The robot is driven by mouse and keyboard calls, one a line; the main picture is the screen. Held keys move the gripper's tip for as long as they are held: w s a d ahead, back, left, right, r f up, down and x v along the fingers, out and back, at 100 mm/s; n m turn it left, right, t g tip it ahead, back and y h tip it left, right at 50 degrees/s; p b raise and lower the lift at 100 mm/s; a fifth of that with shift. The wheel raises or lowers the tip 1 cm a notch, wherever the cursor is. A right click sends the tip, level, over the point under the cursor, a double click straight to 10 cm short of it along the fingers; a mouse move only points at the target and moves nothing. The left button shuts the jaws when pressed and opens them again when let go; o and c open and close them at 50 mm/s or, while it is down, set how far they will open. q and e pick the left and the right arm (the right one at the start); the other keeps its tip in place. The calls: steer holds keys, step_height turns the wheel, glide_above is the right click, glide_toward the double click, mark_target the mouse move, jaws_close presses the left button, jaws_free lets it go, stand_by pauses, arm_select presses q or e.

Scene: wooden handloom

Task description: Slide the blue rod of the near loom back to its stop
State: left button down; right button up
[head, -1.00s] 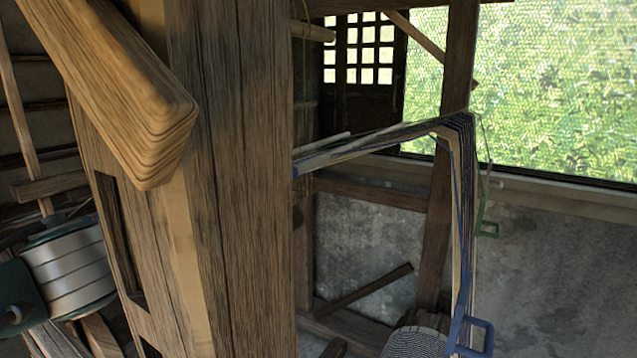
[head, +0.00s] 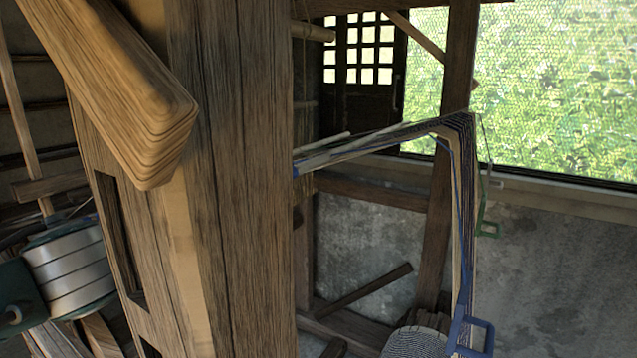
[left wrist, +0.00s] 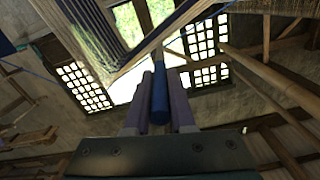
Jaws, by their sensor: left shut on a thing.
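In the left wrist view the blue rod (left wrist: 159,100) stands between the two purple-grey fingers of my left gripper (left wrist: 160,73). The fingers are shut on it, and a paler thin part continues beyond its far end. In the head view my left gripper is hidden. The loom's warp threads (head: 390,142) run across and then hang down at the right, with a blue bracket (head: 472,336) low down and a green bracket (head: 488,228) higher up. The stop of the rod cannot be made out. My right gripper is in neither view.
A thick wooden post (head: 245,200) fills the middle left of the head view. A slanted beam (head: 115,90) juts in front of it. A grey roller (head: 418,343) sits at the bottom right. A stone wall (head: 365,245) and a meshed window (head: 555,90) stand behind.

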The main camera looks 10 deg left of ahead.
arm_select(q)
steer(key=shift+s+d+r+p, duration=0.2)
steer(key=shift+d+r+p, duration=0.1)
steer(key=shift+d+p, duration=0.25)
steer(key=c, duration=0.8)
jaws_free()
steer(key=shift+d, duration=0.2)
steer(key=shift+o, duration=0.2)
steer(key=shift+f, duration=0.1)
steer(key=shift+a, duration=0.15)
